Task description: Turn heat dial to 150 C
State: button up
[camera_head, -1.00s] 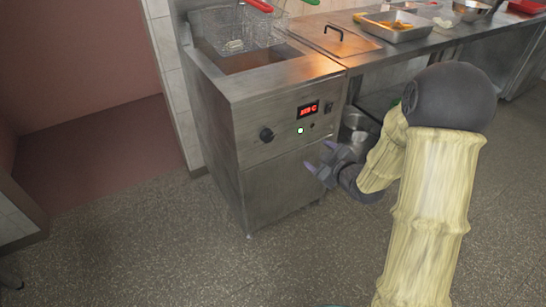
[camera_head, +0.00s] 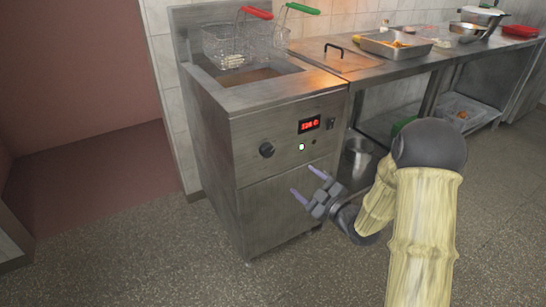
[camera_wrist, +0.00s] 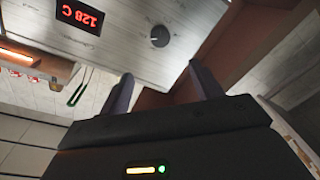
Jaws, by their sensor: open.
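The heat dial (camera_head: 266,150) is a round black knob on the front panel of the steel fryer (camera_head: 240,190). It also shows in the wrist view (camera_wrist: 159,36), above and between the finger directions. The red display (camera_head: 309,125) is to the right of the dial in the head view; in the wrist view the display (camera_wrist: 80,15) appears to read 128 C. My gripper (camera_head: 308,184) is open and empty, in front of the fryer's lower door, below and to the right of the dial. Its fingers (camera_wrist: 163,88) touch nothing that I can see.
A green light (camera_head: 301,147) sits below the display, with a switch (camera_head: 331,124) to the right. Wire baskets with a red handle (camera_head: 256,13) and a green handle (camera_head: 302,8) stand over the fryer. A steel counter (camera_head: 375,68) with trays adjoins it. Floor in front is clear.

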aim_at(269, 153)
jog(key=b+x, duration=0.2)
jog(key=x, duration=1.4)
jog(key=shift+w+a, duration=0.15)
jog(key=shift+a, duration=0.05)
jog(key=c, duration=1)
